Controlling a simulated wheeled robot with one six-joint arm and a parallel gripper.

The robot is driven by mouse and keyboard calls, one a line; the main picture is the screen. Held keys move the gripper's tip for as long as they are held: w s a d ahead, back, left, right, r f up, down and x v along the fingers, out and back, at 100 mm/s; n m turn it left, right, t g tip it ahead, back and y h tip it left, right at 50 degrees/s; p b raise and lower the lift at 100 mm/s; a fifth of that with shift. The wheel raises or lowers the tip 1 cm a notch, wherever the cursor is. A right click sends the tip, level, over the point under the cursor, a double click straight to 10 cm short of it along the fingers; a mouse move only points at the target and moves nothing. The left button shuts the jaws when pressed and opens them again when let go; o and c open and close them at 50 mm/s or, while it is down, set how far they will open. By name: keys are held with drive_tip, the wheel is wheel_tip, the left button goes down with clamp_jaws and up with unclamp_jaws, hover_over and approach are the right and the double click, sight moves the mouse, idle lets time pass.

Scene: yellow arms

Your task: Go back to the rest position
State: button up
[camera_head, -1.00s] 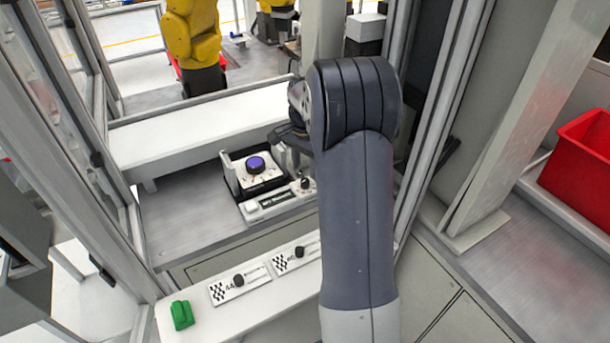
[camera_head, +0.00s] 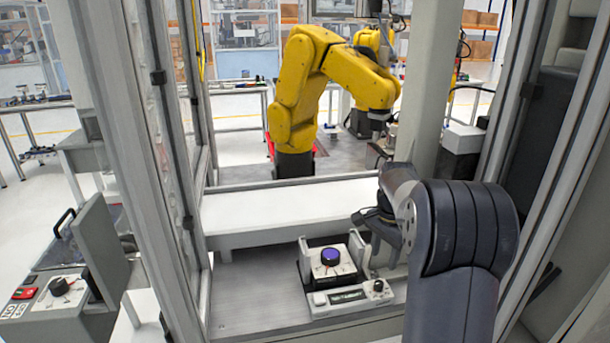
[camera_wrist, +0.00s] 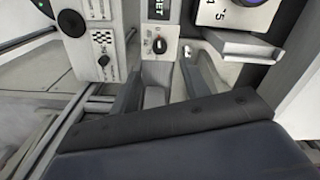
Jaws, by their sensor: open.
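My gripper (camera_head: 378,250) is open at the end of my dark grey arm (camera_head: 462,235), right of the box with the purple-topped dial (camera_head: 331,257). In the wrist view my gripper (camera_wrist: 163,82) shows two spread grey fingers with nothing held between them. A black knob on a white plate (camera_wrist: 159,45) lies beyond the fingertips. From these views I cannot tell how far the fingertips are from the panel.
A white shelf (camera_head: 290,212) spans the enclosure behind the dial box. A yellow robot arm (camera_head: 305,85) stands beyond it. Framed posts (camera_head: 190,150) bound the left, and a grey pillar (camera_head: 428,85) stands behind my wrist. A control box (camera_head: 55,290) is at lower left.

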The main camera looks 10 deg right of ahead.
sight(379, 283)
wheel_tip(379, 283, down, 9)
drive_tip(key=shift+f, duration=0.1)
idle(0.6)
